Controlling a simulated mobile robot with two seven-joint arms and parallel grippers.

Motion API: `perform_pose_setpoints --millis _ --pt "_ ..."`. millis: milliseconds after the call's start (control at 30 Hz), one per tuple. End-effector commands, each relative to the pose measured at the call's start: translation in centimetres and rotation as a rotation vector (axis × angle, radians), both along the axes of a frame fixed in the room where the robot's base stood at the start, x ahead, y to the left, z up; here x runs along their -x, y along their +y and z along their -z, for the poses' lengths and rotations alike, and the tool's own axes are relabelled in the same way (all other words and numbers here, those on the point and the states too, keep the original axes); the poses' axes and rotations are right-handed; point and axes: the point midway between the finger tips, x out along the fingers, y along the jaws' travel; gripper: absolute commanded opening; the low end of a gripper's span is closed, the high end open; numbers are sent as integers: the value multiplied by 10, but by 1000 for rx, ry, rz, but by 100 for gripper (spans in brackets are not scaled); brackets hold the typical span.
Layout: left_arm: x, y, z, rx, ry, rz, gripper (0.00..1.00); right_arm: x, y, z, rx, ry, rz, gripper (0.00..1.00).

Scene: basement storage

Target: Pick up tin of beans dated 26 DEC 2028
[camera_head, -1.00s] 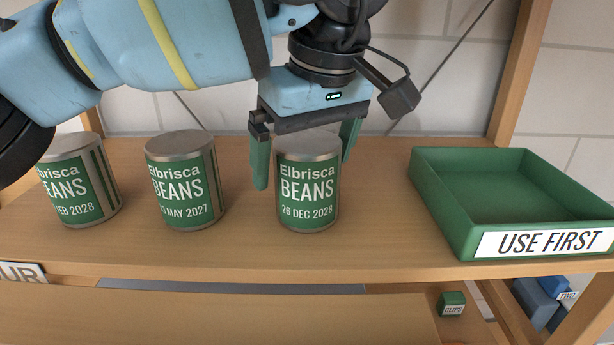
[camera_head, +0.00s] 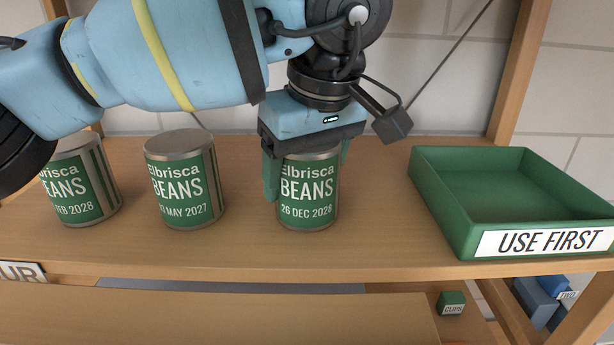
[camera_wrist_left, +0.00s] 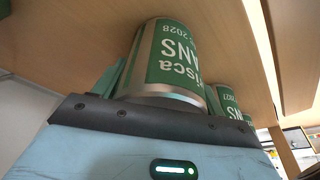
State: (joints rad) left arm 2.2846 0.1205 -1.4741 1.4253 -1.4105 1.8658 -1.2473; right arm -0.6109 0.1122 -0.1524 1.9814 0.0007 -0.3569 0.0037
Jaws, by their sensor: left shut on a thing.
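The tin of beans dated 26 DEC 2028 (camera_head: 309,200) stands upright on the wooden shelf, with a green label and grey metal rims. My left gripper (camera_head: 307,178) reaches down over it from above and is shut on it, one green finger on each side. In the left wrist view the same tin (camera_wrist_left: 165,65) sits close against the gripper, its label upside down. A tin marked MAY 2027 (camera_head: 186,185) stands to its left. A tin marked FEB 2028 (camera_head: 78,190) stands farther left, its left part hidden by my arm. My right gripper is out of view.
A green tray labelled USE FIRST (camera_head: 480,240) stands empty at the right of the shelf (camera_head: 370,235). Bare shelf lies between the held tin and the tray. A small green CLIPS box (camera_head: 451,303) is below. Wooden uprights and a wall are behind.

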Motion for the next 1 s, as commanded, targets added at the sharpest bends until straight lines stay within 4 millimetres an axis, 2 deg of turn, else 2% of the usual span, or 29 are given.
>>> perform_pose_setpoints --millis 267,633,867,1000 --pt "0 0 -3 1 -2 0 32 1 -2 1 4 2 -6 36" --pt "1 0 -38 2 0 1 32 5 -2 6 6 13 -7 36" --pt "22 15 -38 0 0 3 32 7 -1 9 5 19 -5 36" --pt "42 29 -40 2 0 4 32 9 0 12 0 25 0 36"
